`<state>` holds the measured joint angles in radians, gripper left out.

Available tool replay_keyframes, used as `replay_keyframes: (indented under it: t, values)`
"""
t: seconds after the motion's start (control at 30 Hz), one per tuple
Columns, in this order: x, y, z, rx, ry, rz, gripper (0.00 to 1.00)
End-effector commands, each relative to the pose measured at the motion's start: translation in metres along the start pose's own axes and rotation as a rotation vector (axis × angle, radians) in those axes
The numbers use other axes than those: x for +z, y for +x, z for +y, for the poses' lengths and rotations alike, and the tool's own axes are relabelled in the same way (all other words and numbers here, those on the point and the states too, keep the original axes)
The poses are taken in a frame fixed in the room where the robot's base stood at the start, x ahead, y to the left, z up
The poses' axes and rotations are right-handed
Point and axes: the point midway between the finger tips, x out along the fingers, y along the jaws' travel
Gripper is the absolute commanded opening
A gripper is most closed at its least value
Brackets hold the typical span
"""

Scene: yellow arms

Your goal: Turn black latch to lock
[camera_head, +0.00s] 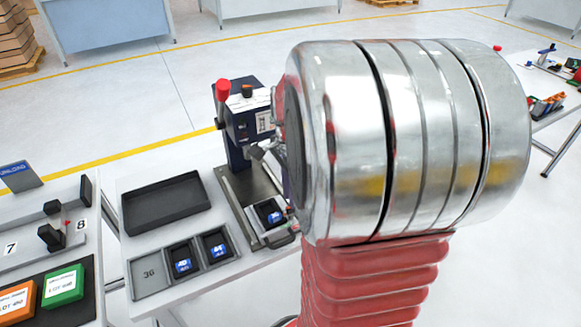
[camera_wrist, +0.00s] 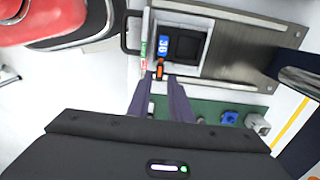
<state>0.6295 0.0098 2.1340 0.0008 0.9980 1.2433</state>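In the wrist view my gripper (camera_wrist: 160,80) has its two fingers apart, with a gap between the tips. A small black-and-orange piece (camera_wrist: 160,69) lies at or just beyond that gap. It may be the latch, and I cannot tell whether the fingers touch it. It sits at the edge of a metal fixture (camera_wrist: 235,50), beside a dark block with a blue "36" label (camera_wrist: 185,45). In the head view the fixture's base plate (camera_head: 238,188) is partly visible. My big silver wrist hides my fingertips there, and I cannot make out the latch.
A press with a red knob (camera_head: 222,90) rises behind the fixture. An empty black tray (camera_head: 165,203) and a tray with numbered blocks (camera_head: 152,277) lie to its left. A black handle (camera_wrist: 130,34) projects from the fixture. A green board (camera_wrist: 200,110) lies beside it.

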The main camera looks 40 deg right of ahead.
Motion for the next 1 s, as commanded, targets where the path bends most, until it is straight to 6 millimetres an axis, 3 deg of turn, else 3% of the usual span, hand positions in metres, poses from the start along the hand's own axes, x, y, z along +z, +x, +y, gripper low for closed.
replay_keyframes:
  t: [0.53, 0.7, 1.0]
  values:
    - [0.001, -0.091, -0.001, -0.002, 0.000, 0.000, 0.19]
    - [0.001, -0.102, -0.001, 0.000, 0.000, -0.001, 0.19]
    - [0.001, -0.102, -0.001, 0.001, 0.000, -0.001, 0.19]
